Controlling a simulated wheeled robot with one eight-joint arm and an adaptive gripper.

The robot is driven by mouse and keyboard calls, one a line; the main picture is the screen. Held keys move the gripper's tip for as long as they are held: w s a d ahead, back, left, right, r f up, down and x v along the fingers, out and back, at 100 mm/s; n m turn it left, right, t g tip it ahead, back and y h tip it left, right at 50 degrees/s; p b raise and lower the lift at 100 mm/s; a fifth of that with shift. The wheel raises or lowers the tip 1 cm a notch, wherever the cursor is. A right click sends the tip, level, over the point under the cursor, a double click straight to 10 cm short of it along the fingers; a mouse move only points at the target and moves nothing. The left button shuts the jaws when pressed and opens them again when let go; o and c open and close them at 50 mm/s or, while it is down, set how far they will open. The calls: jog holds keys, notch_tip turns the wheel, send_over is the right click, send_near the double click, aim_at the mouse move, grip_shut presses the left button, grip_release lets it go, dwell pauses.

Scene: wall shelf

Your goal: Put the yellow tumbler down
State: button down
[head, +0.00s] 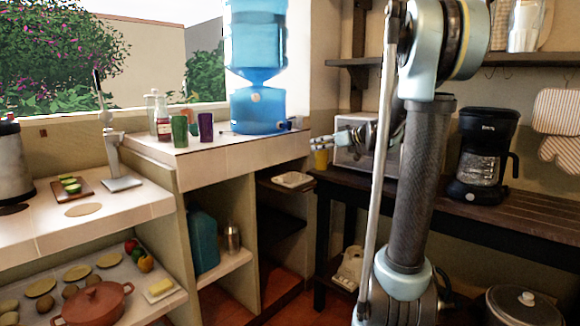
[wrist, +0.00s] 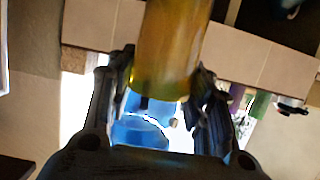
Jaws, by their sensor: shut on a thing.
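The yellow tumbler (wrist: 168,45) is between the two fingers of my gripper (wrist: 165,88) in the wrist view, and the fingers are shut on it. In the head view the tumbler (head: 321,159) shows small, just below the fingertips of my gripper (head: 322,142). My gripper is right of the tiled counter (head: 235,156) and in front of the microwave-like box (head: 352,157). My arm covers part of the scene to the right.
A blue water dispenser (head: 257,100), a green tumbler (head: 180,130) and a purple tumbler (head: 206,127) stand on the tiled counter. A coffee maker (head: 483,160) stands on the dark wooden table (head: 455,204). A wall shelf (head: 354,62) is above. The counter front has clear tile.

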jog(key=r+x, duration=0.1)
jog(key=x, duration=0.4)
jog(key=r+x, duration=0.1)
jog(key=x, duration=0.5)
jog(key=w+r+x, duration=0.1)
jog(key=r+x, duration=0.1)
jog(key=x, duration=0.4)
jog(key=shift+w+a, duration=0.1)
jog(key=shift+a, duration=0.3)
jog(key=shift+f, duration=1.4)
notch_tip(320, 180, down, 3)
jog(key=shift+a+f, duration=0.1)
jog(key=shift+f, duration=0.1)
jog(key=c, duration=0.8)
grip_release()
